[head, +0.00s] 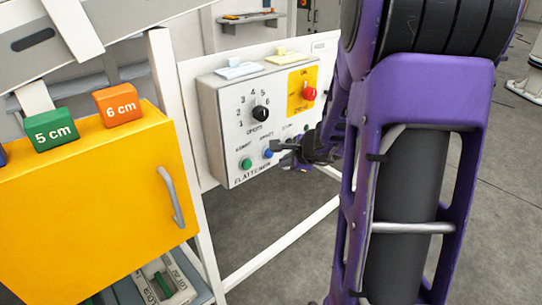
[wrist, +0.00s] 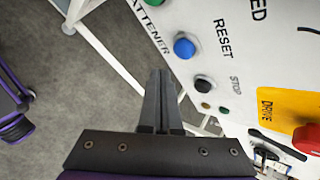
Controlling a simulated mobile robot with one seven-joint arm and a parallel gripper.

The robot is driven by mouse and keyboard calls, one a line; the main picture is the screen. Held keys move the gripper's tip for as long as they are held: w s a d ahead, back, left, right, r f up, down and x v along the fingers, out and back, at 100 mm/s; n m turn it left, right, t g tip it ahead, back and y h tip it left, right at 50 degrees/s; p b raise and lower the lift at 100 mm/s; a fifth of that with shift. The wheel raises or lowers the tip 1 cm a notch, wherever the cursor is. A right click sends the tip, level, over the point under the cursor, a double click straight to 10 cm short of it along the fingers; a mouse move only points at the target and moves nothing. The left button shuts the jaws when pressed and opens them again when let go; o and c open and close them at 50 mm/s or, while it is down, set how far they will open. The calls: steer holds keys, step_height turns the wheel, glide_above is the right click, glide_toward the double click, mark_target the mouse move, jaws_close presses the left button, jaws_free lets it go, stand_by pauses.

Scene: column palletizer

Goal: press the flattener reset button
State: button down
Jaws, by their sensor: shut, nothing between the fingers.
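The flattener's control panel (head: 229,135) is a white box with "FLATTENER" along its lower edge. The reset button is a round blue button (head: 268,154) in the lower row. In the wrist view the blue button (wrist: 184,47) has the word "RESET" beside it. My gripper (head: 275,146) is shut and empty, its tips close to the blue button at its right in the head view. In the wrist view the shut fingertips (wrist: 160,73) appear below and left of the button, with a visible gap in the picture. I cannot tell the depth between them.
A green button (head: 246,164) and a black button (wrist: 203,83), marked "STOP", flank the blue one. A black knob (head: 261,114) and a red button (head: 310,93) on a yellow plate sit higher. A yellow cabinet (head: 95,210) stands at left.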

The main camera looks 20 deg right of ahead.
steer(key=shift+s+d, duration=0.25)
steer(key=shift+s, duration=0.45)
steer(key=shift+s+d, duration=0.25)
steer(key=shift+s, duration=0.45)
